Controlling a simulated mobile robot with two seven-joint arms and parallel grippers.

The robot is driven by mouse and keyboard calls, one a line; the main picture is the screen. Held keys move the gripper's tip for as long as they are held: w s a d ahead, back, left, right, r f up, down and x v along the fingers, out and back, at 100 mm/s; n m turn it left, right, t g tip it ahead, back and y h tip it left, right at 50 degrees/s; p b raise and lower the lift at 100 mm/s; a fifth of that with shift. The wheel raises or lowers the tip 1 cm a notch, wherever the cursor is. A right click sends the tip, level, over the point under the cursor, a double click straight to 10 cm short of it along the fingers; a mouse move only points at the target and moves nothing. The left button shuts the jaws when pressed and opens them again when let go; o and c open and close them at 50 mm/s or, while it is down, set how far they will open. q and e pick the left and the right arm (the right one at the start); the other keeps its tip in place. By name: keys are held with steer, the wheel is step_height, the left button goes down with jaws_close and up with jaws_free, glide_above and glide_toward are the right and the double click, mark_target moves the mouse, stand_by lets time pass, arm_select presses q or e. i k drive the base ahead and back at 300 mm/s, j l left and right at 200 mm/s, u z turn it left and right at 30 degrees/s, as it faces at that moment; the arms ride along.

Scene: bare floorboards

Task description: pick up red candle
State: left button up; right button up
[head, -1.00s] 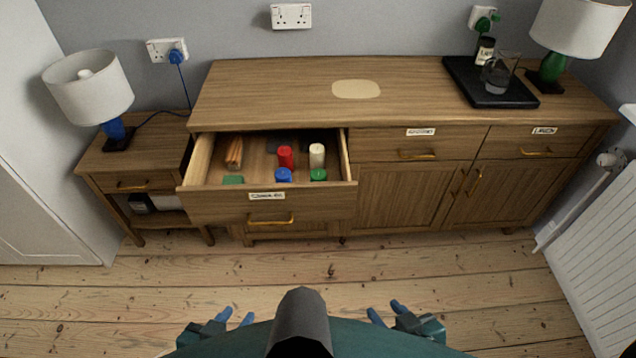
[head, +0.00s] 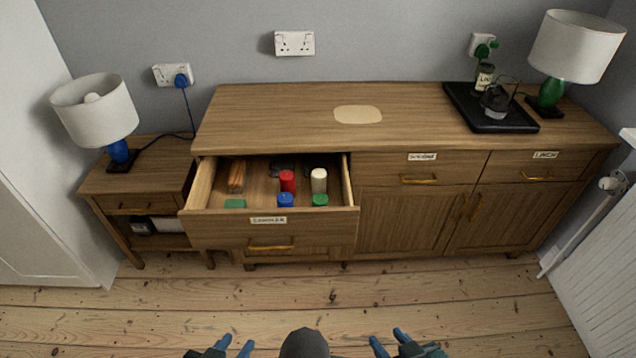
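The red candle (head: 287,181) stands in the open top-left drawer (head: 268,227) of the wooden sideboard. A blue candle (head: 285,200) is just in front of it, hiding its lower part. A white candle (head: 319,180) stands to its right, with a green candle (head: 320,200) in front of the white one. My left gripper (head: 235,345) is at the bottom edge of the view, fingers apart and empty. My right gripper (head: 389,342) is also at the bottom edge, fingers apart and empty. Both are well short of the drawer, over the floor.
Brown sticks (head: 236,177) and a flat green item (head: 234,204) are also in the drawer. The sideboard top (head: 270,115) is mostly clear, with a black tray (head: 490,112) at its right. Lamps stand at both sides. A radiator (head: 598,255) is at the right.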

mark_target(288, 178)
steer(key=i+l, duration=0.15)
steer(key=i+l+u, duration=0.6)
steer(key=k+l, duration=0.05)
